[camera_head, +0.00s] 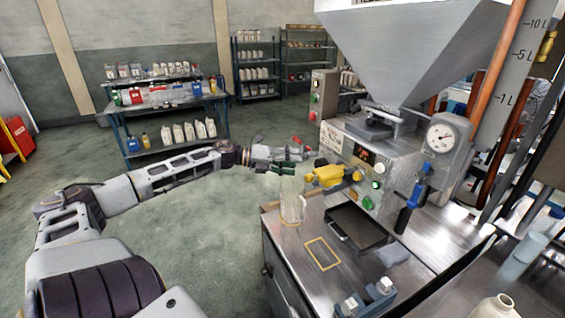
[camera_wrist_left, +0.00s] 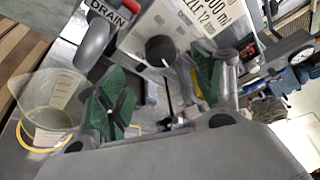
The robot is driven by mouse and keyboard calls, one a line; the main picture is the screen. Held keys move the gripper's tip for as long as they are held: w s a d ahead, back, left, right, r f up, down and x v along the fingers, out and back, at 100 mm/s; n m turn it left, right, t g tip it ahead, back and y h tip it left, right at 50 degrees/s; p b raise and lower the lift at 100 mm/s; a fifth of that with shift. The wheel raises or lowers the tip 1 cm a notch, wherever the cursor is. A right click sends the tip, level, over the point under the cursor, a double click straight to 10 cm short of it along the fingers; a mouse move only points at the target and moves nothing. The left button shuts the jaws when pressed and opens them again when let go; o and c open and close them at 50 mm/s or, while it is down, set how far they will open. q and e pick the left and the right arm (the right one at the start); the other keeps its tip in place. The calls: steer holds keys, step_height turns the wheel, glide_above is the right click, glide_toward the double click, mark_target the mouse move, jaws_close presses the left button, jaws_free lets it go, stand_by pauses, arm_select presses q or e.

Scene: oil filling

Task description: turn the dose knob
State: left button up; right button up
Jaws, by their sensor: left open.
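My left gripper (camera_wrist_left: 164,78) is open, with one green-padded finger to each side of the knob in that view. I cannot tell whether either finger touches it. In the head view my left gripper (camera_head: 290,160) is at the left side of the filling machine, just above and behind the clear beaker. The knob is not clearly visible there. My right gripper is not in view.
A clear beaker (camera_head: 292,207) stands on the metal bench below the gripper; it also shows in the left wrist view (camera_wrist_left: 47,108). A yellow spout (camera_head: 328,176) and lit panel are just right. A grey drain handle (camera_wrist_left: 97,40) is close to the left finger.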

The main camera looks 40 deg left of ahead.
arm_select(q)
steer(key=shift+v, duration=1.6)
steer(key=shift+s+f, duration=0.1)
